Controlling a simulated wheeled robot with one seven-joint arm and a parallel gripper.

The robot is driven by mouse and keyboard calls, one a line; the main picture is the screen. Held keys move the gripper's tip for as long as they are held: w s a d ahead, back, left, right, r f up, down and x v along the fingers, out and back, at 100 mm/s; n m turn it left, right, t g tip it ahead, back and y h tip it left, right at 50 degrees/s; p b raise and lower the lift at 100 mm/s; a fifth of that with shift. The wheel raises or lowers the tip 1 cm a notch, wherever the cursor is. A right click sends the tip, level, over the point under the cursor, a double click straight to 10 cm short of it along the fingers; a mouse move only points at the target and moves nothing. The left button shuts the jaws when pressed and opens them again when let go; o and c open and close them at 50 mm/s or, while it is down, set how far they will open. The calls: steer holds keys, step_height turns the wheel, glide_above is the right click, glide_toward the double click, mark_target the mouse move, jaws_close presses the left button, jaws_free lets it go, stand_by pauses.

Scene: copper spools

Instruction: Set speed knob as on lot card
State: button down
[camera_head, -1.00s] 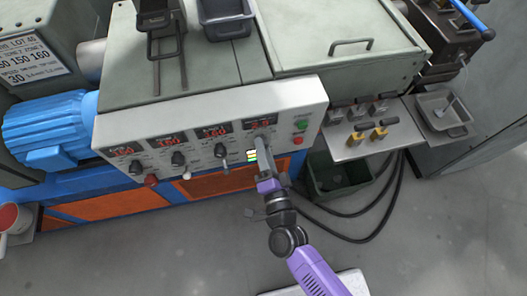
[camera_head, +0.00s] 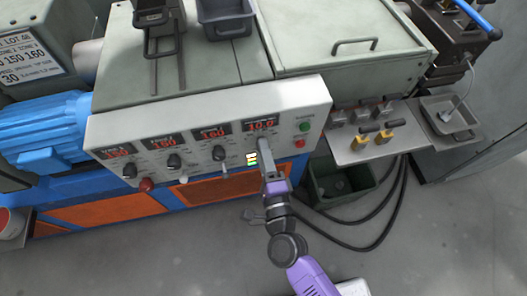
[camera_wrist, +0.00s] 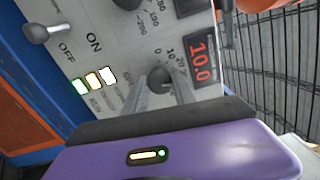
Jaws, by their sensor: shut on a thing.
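My gripper (camera_head: 264,150) is at the right end of the sloped control panel, shut on the speed knob. In the wrist view my gripper (camera_wrist: 163,82) has its two grey fingers on either side of the dark speed knob (camera_wrist: 160,76), and they hide part of its scale. The red speed display (camera_head: 262,125) above the knob reads 10.0; it also shows in the wrist view (camera_wrist: 201,61). The lot card (camera_head: 30,62) is on the machine at the upper left. It shows 150 150 160 and a 30 below; its small print is hard to read.
Three other black knobs (camera_head: 219,153) with red displays sit left along the panel. A green button (camera_head: 305,127) and a red button (camera_head: 299,143) are to the right. Lit indicators (camera_wrist: 95,80) and an on/off lever (camera_wrist: 36,33) are close by. A dark bin (camera_head: 342,185) and hoses lie below right.

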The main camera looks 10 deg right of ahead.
stand_by(0.3)
steer(key=c, duration=1)
jaws_free()
steer(key=s+b, duration=0.1)
steer(key=s, duration=0.7)
steer(key=shift+f, duration=0.15)
steer(key=shift+w, duration=0.1)
